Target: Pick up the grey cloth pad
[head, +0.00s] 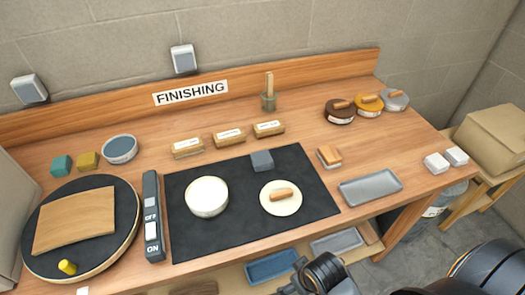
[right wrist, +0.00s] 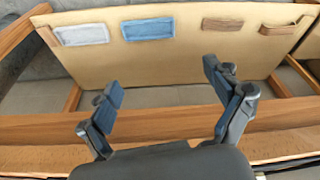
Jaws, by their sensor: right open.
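My left gripper is not in view.
The bench top overhangs the lower shelf (right wrist: 190,65). A black mat (head: 240,235) holds a white bowl and a plate.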

